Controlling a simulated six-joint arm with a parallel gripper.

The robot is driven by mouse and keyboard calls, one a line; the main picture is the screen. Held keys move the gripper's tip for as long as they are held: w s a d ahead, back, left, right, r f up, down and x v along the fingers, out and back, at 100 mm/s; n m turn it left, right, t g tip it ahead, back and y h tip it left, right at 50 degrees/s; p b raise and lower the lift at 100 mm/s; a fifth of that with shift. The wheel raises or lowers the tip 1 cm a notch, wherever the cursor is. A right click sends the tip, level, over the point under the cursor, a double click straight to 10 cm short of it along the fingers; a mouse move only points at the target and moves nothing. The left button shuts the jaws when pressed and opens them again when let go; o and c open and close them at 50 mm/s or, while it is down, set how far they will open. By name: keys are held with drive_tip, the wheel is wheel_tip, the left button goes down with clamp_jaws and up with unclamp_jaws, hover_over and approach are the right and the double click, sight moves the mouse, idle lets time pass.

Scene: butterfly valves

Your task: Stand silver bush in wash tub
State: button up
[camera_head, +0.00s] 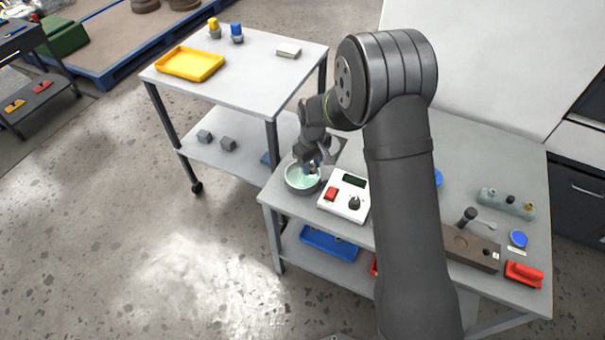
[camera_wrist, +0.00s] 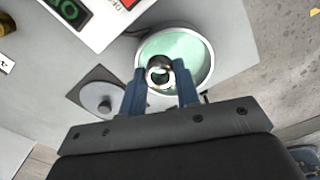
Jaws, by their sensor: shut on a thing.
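The wash tub (camera_head: 291,183) is a round metal bowl with pale green liquid, at the near left corner of the right-hand table. In the wrist view the tub (camera_wrist: 205,58) lies just beyond the fingertips. My gripper (camera_wrist: 160,76) is shut on the silver bush (camera_wrist: 159,69), a small shiny ring with a dark bore. The bush shows over the near part of the tub. I cannot tell whether it touches the liquid or the tub floor. In the head view my gripper (camera_head: 312,168) is over the tub, and the bush cannot be made out there.
A white control box (camera_head: 344,196) with a red switch and black knob stands right of the tub. A grey plate with a round disc (camera_wrist: 101,98) lies beside it. A brown block (camera_head: 470,247) and a red tool (camera_head: 524,274) are further right. A yellow tray (camera_head: 190,64) is on the other table.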

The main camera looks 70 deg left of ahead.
sight(302, 181)
drive_tip(key=shift+s+a+f, duration=0.45)
drive_tip(key=shift+s, duration=0.15)
drive_tip(key=shift+s+a+f, duration=0.4)
drive_tip(key=shift+s+f, duration=0.05)
drive_tip(key=shift+s, duration=0.15)
drive_tip(key=shift+f, duration=1.95)
drive_tip(key=shift+f, duration=0.1)
drive_tip(key=o, duration=1)
drive_tip(key=shift+f, duration=0.1)
wheel_tip(302, 181, up, 12)
drive_tip(key=shift+r, duration=0.2)
drive_tip(key=shift+f, duration=0.1)
